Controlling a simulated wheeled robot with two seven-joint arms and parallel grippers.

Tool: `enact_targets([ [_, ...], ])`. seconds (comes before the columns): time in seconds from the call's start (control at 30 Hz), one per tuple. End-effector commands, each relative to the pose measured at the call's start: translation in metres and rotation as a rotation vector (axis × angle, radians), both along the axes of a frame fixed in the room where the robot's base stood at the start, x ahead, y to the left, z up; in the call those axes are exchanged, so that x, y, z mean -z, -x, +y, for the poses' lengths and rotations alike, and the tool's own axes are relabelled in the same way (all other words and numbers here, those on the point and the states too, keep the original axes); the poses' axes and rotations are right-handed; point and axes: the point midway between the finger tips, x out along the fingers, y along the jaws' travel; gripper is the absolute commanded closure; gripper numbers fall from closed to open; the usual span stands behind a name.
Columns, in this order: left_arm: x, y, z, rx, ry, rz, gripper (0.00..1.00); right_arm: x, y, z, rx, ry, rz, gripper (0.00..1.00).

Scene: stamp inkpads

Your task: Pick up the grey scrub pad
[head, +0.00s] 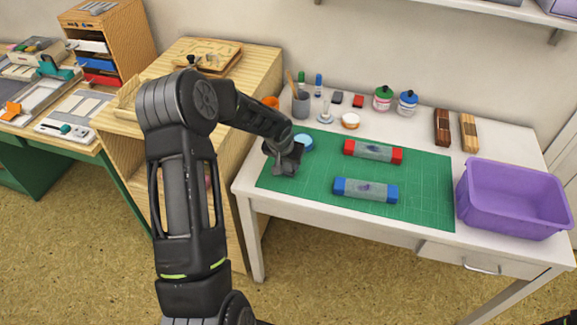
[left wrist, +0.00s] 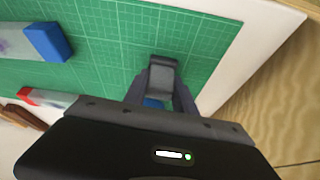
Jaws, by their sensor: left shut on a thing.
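The grey scrub pad (left wrist: 163,75) is a small dark grey block between my fingertips in the left wrist view. My left gripper (head: 286,163) is shut on it at the left part of the green cutting mat (head: 420,190). In the head view the fingers and the pad are hard to tell apart. I cannot tell whether the pad still touches the mat. A round light-blue tin (head: 303,142) stands just behind the gripper; a bit of blue shows between the fingers in the left wrist view.
A red-ended bar (head: 373,152) and a blue-ended bar (head: 365,190) lie on the mat. A purple bin (head: 512,197) stands at the right. A grey cup (head: 300,104), small pads and bottles line the back. The mat's front right is clear.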

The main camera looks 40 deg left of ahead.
Motion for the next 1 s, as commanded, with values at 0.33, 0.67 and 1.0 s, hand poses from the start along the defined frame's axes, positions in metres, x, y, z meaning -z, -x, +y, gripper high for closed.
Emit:
enact_targets([
  [0.33,-0.02,-0.001,0.001,-0.002,-0.002,-0.003,1.0,0.003,0.0,0.0,0.0,-0.001,-0.001,0.64],
  [0.67,-0.082,-0.001,0.001,-0.001,-0.002,-0.004,1.0,0.01,-0.001,0.0,-0.001,-0.003,-0.003,0.64],
  [1.0,-0.1,0.0,0.0,0.001,0.0,0.0,1.0,0.01,-0.001,0.001,-0.002,-0.003,-0.004,0.64],
])
